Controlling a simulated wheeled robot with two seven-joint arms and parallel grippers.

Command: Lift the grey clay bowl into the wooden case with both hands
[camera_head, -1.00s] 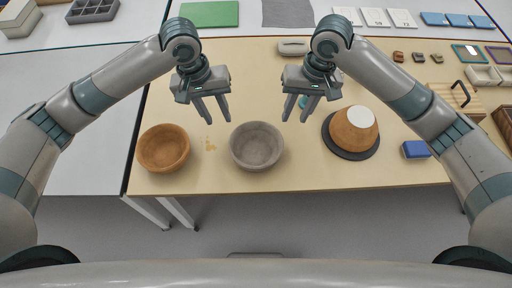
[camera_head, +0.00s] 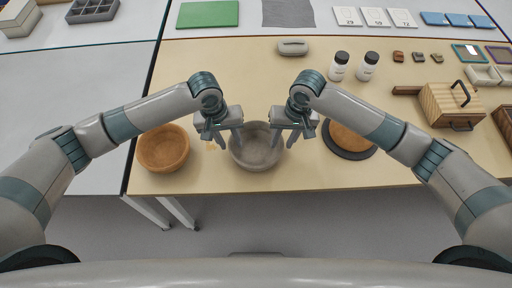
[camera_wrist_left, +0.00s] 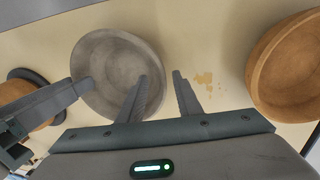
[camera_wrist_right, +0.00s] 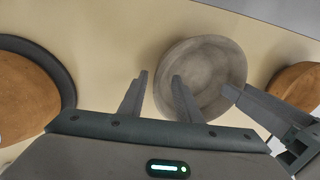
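The grey clay bowl (camera_head: 256,158) stands upright on the table, and it shows in the left wrist view (camera_wrist_left: 100,62) and right wrist view (camera_wrist_right: 212,65). My left gripper (camera_head: 229,144) is open at the bowl's left rim, one finger over the inside and one outside. My right gripper (camera_head: 285,143) is open at the right rim in the same way. Neither is closed on the rim; I cannot tell whether the fingers touch it. The wooden case (camera_head: 440,104), striped with dark handles, is on the table at the right.
An orange-brown bowl (camera_head: 163,149) stands left of the grey bowl, with crumbs between. Another brown bowl (camera_head: 350,138) lies on a dark disc (camera_head: 352,154) at the right, partly behind my right arm. Two white bottles (camera_head: 340,65) stand behind. The near table edge is close.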

